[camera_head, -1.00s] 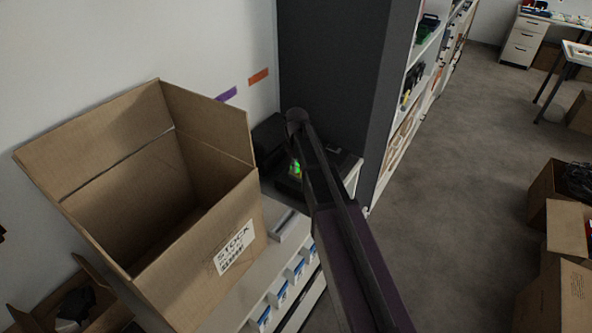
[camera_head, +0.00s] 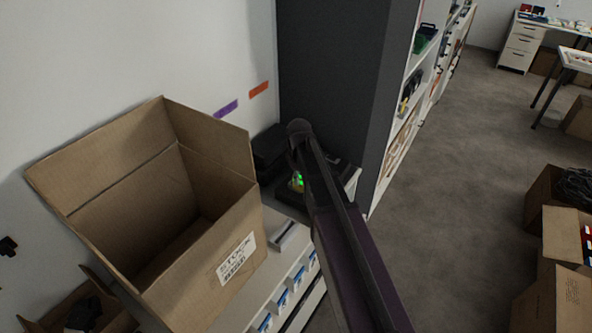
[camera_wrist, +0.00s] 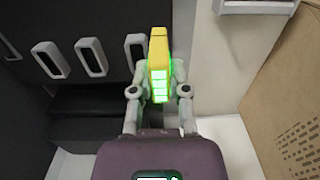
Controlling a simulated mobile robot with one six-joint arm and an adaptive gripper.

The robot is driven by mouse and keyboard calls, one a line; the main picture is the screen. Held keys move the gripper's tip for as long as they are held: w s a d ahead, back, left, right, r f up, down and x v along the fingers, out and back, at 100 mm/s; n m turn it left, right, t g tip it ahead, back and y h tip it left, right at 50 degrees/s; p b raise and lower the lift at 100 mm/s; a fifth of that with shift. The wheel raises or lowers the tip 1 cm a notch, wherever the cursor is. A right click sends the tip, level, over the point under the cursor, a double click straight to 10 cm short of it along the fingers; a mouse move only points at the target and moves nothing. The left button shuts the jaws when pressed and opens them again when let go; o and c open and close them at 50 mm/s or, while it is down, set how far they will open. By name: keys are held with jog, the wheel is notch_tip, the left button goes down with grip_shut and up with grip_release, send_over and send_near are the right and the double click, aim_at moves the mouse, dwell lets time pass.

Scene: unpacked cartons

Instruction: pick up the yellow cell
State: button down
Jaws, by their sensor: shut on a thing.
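The yellow cell (camera_wrist: 158,52) is a small upright block with glowing green bars on its face, in the middle of the wrist view. My gripper (camera_wrist: 160,75) is shut on it, with one grey finger at each side. In the head view, the yellow cell (camera_head: 297,182) is a small yellow and green patch beside my dark arm, which hides part of it. Behind it in the wrist view is a dark unit with several pale-rimmed slots (camera_wrist: 91,57). I cannot tell whether the cell still touches the unit.
An open, empty-looking carton (camera_head: 190,285) marked STOCK stands left of my arm on the white counter (camera_head: 290,262). A dark cabinet side (camera_head: 335,90) rises behind. Shelves (camera_head: 425,60) line the right of it. The grey floor (camera_head: 450,170) is clear, with cartons (camera_head: 545,190) at the far right.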

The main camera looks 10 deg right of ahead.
jog(key=s+r, duration=0.1)
jog(key=s, duration=1)
jog(key=shift+s+p, duration=0.2)
jog(key=shift+p, duration=0.25)
jog(key=shift+f+b, duration=0.9)
jog(key=shift+b, duration=0.05)
jog(key=shift+d, duration=0.1)
